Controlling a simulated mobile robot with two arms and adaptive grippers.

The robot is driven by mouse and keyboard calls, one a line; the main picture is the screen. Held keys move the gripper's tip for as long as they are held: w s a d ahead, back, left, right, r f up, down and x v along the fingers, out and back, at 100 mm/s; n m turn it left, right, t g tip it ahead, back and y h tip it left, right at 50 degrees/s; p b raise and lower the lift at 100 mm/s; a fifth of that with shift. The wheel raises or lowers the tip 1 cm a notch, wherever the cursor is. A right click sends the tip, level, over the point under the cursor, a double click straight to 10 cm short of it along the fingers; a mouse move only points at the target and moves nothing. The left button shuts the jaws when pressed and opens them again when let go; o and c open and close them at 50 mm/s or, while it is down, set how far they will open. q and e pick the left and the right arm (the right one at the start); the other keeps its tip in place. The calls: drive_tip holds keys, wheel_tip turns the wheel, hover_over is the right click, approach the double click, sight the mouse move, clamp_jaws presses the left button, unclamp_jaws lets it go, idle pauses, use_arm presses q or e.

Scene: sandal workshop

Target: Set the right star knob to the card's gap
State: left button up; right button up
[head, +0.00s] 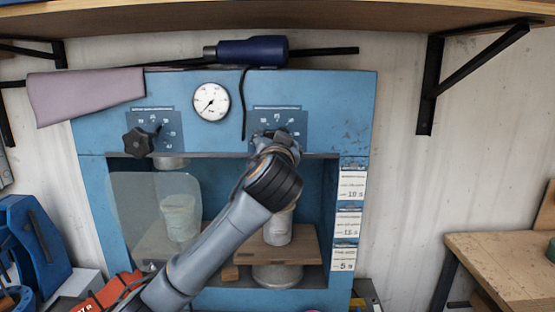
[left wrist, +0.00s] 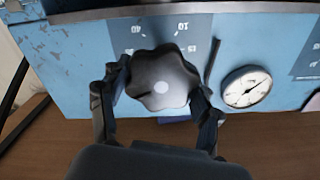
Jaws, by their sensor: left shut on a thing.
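In the head view my left gripper (head: 275,142) covers most of this knob. The wrist view is upside down, and part of the scale is hidden behind the knob. I cannot tell which mark the knob points to. Several white cards (head: 352,185) hang on the cabinet's right edge; their print is small. My right gripper is not in view.
The left star knob (head: 138,142) sits on its own plate. A round gauge (head: 211,102) is between the plates, and a black cord (head: 244,105) hangs beside it. A dark blue tool (head: 252,52) lies on top. A white cup (head: 278,228) stands on a wooden block below my arm.

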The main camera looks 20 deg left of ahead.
use_arm(q)
drive_tip(key=n+b, duration=0.2)
drive_tip(key=shift+f+n, duration=0.15)
drive_tip(key=shift+n, duration=0.25)
drive_tip(key=shift+n+b, duration=0.4)
drive_tip(key=shift+n, duration=0.1)
drive_tip(key=shift+a+r, duration=0.1)
drive_tip(key=shift+r, duration=0.1)
drive_tip(key=o, duration=1.2)
drive_tip(key=shift+c, duration=0.2)
